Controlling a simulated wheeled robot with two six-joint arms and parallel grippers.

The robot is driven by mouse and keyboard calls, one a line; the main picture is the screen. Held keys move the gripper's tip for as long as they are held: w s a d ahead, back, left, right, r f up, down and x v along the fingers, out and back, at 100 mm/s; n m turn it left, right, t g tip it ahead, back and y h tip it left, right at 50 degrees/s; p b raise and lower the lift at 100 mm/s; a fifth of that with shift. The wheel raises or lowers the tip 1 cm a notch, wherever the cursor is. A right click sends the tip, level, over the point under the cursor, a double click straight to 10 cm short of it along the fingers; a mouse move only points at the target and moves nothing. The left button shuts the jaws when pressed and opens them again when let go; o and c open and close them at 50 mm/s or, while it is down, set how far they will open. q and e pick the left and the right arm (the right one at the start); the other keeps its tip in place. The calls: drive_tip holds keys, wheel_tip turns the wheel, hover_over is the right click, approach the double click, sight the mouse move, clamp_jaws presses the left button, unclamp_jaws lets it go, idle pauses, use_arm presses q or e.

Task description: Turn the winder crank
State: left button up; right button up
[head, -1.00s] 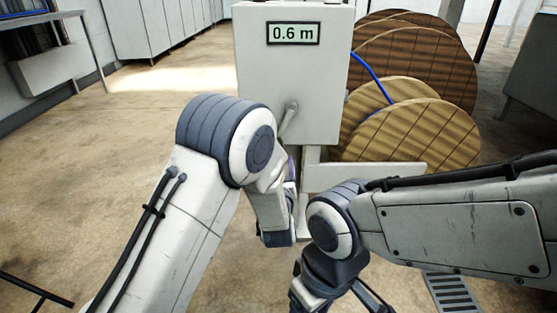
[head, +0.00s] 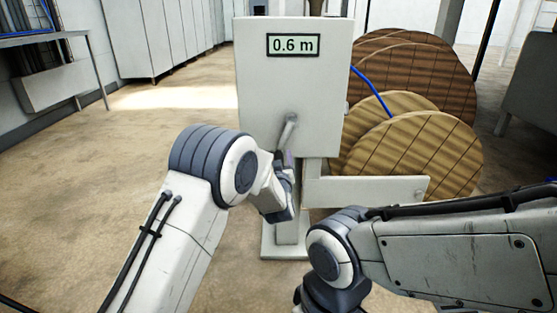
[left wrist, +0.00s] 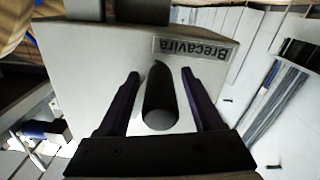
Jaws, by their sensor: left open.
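The winder (head: 292,85) is a pale grey box on a post, with a display reading 0.6 m. Its crank (head: 289,128) is a grey arm on the front face, angled down and slightly left. My left gripper (head: 286,158) is at the lower end of the crank, its fingers mostly hidden by my wrist. In the left wrist view, the dark round crank handle (left wrist: 160,108) points at the camera between the two open fingers of my left gripper (left wrist: 160,73), with a gap on each side. My right gripper is out of frame below.
Wooden cable reels (head: 425,150) with a blue cable stand right of the winder. A pale horizontal bar (head: 370,190) juts right from the post, just beyond my right arm. A shelf (head: 40,40) and cabinets (head: 155,35) stand at the back left. The floor on the left is clear.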

use_arm(q)
clamp_jaws()
idle(1.3)
